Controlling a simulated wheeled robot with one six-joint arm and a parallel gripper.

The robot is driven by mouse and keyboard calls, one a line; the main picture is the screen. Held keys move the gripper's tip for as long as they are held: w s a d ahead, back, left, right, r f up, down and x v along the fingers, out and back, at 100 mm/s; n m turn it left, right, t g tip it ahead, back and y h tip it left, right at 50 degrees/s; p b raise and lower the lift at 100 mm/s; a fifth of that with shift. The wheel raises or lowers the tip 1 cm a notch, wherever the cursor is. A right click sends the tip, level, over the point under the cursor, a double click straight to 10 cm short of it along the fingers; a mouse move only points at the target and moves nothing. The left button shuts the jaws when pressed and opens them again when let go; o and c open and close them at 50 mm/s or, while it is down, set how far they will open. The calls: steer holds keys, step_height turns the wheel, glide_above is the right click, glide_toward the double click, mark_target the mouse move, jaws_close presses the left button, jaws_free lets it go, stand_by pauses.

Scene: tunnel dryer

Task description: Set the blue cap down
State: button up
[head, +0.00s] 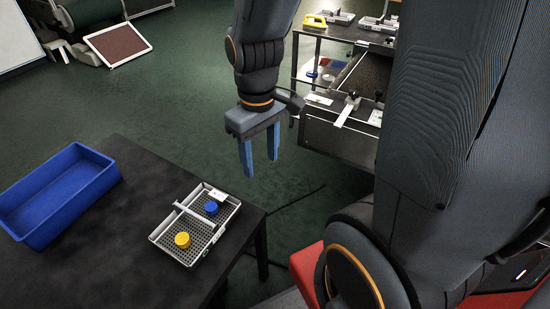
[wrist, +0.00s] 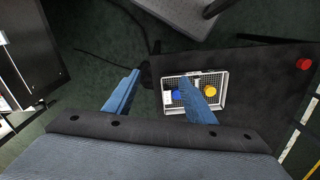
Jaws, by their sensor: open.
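The blue cap (head: 211,208) sits in the far compartment of a white wire tray (head: 163,241) on the black table. A yellow cap (head: 182,240) sits in the near compartment, across the divider. In the wrist view the blue cap (wrist: 178,94) is partly covered by a finger, and the yellow cap (wrist: 210,89) lies to its right. My gripper (head: 260,168) is open and empty, fingers pointing down, apart from the tray and to its upper right in the head view. In the wrist view my gripper (wrist: 157,92) shows two spread blue fingers.
An empty blue bin (head: 62,205) stands on the table (head: 120,270) left of the tray. A dark workstation (head: 340,136) with several small items is at the back right. A red object (wrist: 303,64) shows at the table's far end. Green floor lies between.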

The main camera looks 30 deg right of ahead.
steer(key=s+m, duration=0.1)
steer(key=s+d+r+m, duration=0.1)
steer(key=m, duration=0.1)
steer(key=s+d+m, duration=0.1)
steer(key=shift+s+d+r, duration=0.1)
steer(key=shift+s+r, duration=0.1)
steer(key=shift+r, duration=0.05)
steer(key=shift+a+r+p, duration=0.25)
steer(key=shift+a+p, duration=0.25)
steer(key=shift+a, duration=0.05)
